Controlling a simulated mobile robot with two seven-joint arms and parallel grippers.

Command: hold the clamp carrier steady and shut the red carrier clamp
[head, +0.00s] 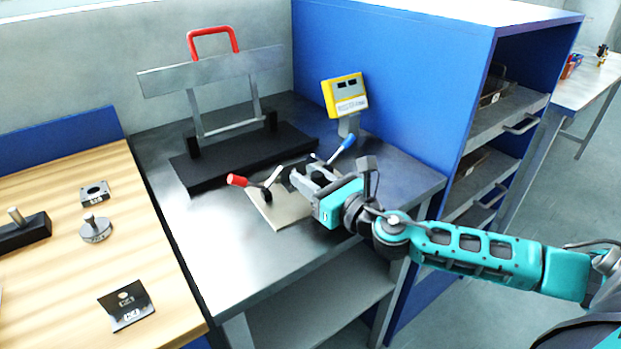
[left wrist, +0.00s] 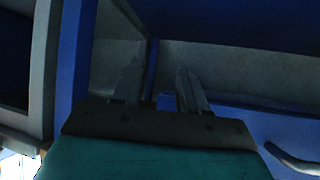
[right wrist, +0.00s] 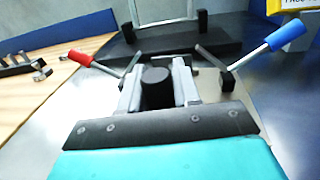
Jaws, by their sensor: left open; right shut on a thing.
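The clamp carrier (head: 281,211) is a light plate lying on the metal table. The red carrier clamp's handle (head: 237,180) sticks out to the left, tilted slightly up; the right wrist view also shows it (right wrist: 82,58). A blue-handled clamp (head: 347,142) leans out on the other side, also in the right wrist view (right wrist: 285,34). My right gripper (head: 300,177) is shut on the carrier's black round post (right wrist: 155,86), which stands between its fingers. My left gripper (left wrist: 160,92) is open and empty, away from the carrier and outside the head view.
A black base (head: 243,156) with a metal frame and red handle stands behind the carrier. A yellow meter (head: 345,96) stands at the back right, beside a blue shelf cabinet (head: 400,70). A wooden bench (head: 60,270) with small parts is at left. Bare metal tabletop (head: 215,235) lies left of the carrier.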

